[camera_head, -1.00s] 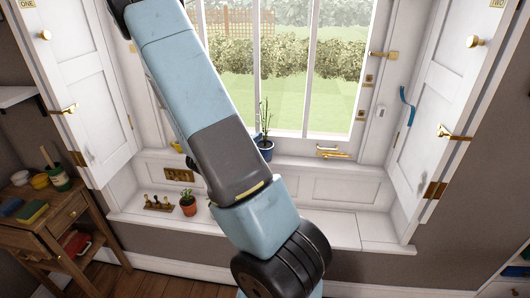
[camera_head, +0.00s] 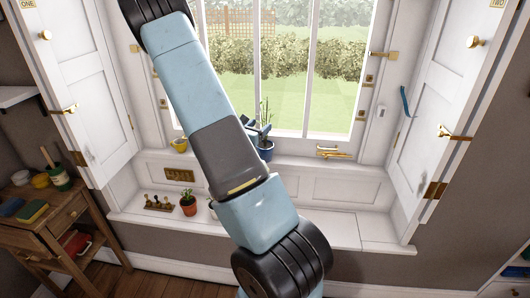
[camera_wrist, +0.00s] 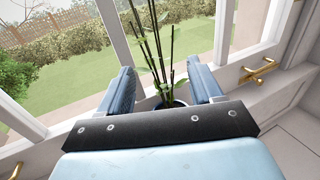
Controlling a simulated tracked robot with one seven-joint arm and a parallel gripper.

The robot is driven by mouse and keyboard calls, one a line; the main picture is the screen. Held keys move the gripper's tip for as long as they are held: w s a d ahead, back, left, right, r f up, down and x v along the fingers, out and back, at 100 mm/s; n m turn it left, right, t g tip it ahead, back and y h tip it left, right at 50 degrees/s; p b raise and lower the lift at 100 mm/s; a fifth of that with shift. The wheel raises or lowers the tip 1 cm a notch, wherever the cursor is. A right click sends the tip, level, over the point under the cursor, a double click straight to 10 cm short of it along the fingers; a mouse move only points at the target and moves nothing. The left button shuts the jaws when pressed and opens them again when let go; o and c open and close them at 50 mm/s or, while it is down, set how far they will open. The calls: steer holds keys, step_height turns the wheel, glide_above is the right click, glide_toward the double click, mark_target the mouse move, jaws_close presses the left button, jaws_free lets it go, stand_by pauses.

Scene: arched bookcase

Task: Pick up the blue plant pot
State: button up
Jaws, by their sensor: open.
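The blue plant pot (camera_head: 266,151) stands on the window ledge in the head view, with a tall thin green plant in it. In the wrist view the dark blue pot (camera_wrist: 172,104) shows beyond the gripper's base, partly hidden by it, and its stems rise between the two blue fingers. My gripper (camera_wrist: 160,68) is open, one finger on each side of the plant. In the head view my gripper (camera_head: 257,127) is mostly hidden behind my arm, with its fingers at the plant just above the pot. I cannot tell whether they touch it.
The window glass is close behind the plant. A terracotta pot (camera_head: 188,204) and a small wooden rack (camera_head: 158,203) sit on the lower seat.

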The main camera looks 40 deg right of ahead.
mark_target(263, 123)
steer(key=x, duration=0.5)
steer(key=shift+w+f, duration=0.1)
jaws_close()
stand_by(0.5)
